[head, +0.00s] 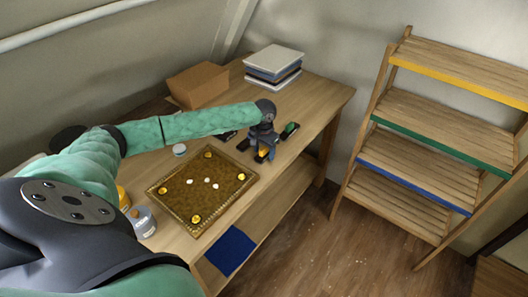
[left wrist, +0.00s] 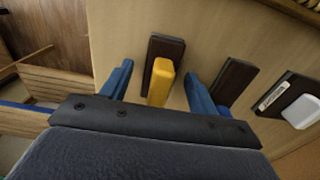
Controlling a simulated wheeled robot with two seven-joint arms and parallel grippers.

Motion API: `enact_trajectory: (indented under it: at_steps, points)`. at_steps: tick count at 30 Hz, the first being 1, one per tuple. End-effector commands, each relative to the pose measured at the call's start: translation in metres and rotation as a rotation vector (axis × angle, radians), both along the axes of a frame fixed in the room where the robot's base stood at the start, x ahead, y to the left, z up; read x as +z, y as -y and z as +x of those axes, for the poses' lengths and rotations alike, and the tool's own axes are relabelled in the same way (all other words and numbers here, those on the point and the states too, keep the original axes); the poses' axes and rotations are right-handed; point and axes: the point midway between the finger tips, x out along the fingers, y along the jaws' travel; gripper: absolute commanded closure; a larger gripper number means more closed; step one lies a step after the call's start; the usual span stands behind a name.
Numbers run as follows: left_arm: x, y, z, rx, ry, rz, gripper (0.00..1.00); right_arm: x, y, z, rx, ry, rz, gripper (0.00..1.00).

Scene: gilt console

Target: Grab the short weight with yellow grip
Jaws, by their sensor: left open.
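The weight with the yellow grip (left wrist: 161,80) has a dark block-like base (left wrist: 167,48) and lies on the wooden table. In the left wrist view its yellow grip lies between the two blue fingers of my open left gripper (left wrist: 160,72), with a gap on each side. In the head view my left gripper (head: 263,152) is low over the table's right part and hides most of this weight. A dark weight (left wrist: 236,82) lies to the right of the fingers, and one with a white grip (left wrist: 303,111) lies farther right. My right gripper is not in view.
A patterned gilt tray (head: 172,211) with yellow and white pieces lies left of the gripper. A green-topped piece (head: 291,128) is close on the right. A cardboard box (head: 198,85) and stacked books (head: 273,66) stand behind. A slatted shelf (head: 440,115) stands right of the table.

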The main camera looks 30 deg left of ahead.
Motion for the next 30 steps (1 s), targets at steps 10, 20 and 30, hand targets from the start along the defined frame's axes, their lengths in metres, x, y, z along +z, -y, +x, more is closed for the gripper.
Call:
enact_trajectory:
  at_steps: [10, 20, 30]
  points:
    - [-0.003, 0.000, 0.000, 0.000, 0.000, 0.000, 0.50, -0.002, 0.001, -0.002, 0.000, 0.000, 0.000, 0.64]
    - [-0.003, 0.000, 0.000, 0.000, 0.000, 0.000, 0.93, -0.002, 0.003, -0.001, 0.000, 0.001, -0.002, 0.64]
    - [0.008, 0.000, 0.000, 0.000, 0.001, 0.000, 0.93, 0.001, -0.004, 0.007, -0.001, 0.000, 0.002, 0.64]
